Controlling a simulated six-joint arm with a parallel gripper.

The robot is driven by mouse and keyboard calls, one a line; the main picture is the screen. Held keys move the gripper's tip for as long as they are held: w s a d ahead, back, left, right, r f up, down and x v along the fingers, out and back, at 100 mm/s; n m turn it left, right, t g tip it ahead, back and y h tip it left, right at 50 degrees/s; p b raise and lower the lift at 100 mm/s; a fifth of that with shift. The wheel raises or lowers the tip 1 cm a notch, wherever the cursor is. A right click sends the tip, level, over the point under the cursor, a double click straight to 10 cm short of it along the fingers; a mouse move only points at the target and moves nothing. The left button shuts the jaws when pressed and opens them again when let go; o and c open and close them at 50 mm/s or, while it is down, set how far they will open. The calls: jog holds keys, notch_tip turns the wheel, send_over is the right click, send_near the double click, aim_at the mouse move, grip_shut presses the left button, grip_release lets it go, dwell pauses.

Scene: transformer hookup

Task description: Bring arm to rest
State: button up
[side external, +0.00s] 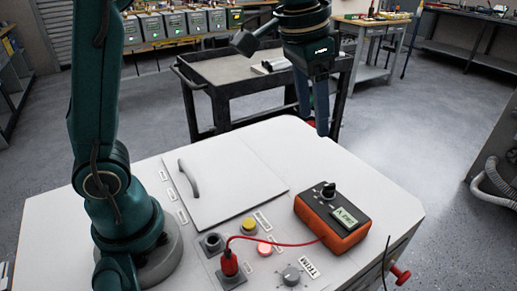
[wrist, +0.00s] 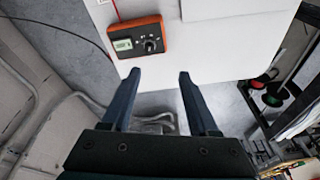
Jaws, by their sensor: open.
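My gripper (side external: 314,108) hangs in the air above the far edge of the white cabinet top (side external: 120,190). In the wrist view my gripper (wrist: 157,75) has its two dark fingers spread apart with nothing between them. An orange and black meter (side external: 333,217) with a dial and a small display lies on the cabinet top at the right. The meter (wrist: 137,39) shows beyond the fingers in the wrist view, apart from them. A red plug (side external: 229,263) stands upright in a socket at the front, with a red lead (side external: 275,243) running to the meter.
A grey hatch with a handle (side external: 225,178) lies flat on the cabinet. A yellow button (side external: 249,226), a lit red button (side external: 265,249), an empty-looking dark socket (side external: 212,243) and a grey knob (side external: 291,275) are near the front. A dark cart (side external: 225,68) stands behind.

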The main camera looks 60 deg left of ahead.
jog(key=s+a+r+n+t, duration=0.1)
jog(key=s+a+n+t, duration=0.15)
jog(key=s, duration=0.75)
jog(key=s+f, duration=0.4)
jog(key=f, duration=0.2)
jog(key=shift+s+a, duration=0.3)
jog(key=shift+s, duration=0.05)
jog(key=shift+f+n, duration=0.1)
jog(key=shift+n, duration=0.15)
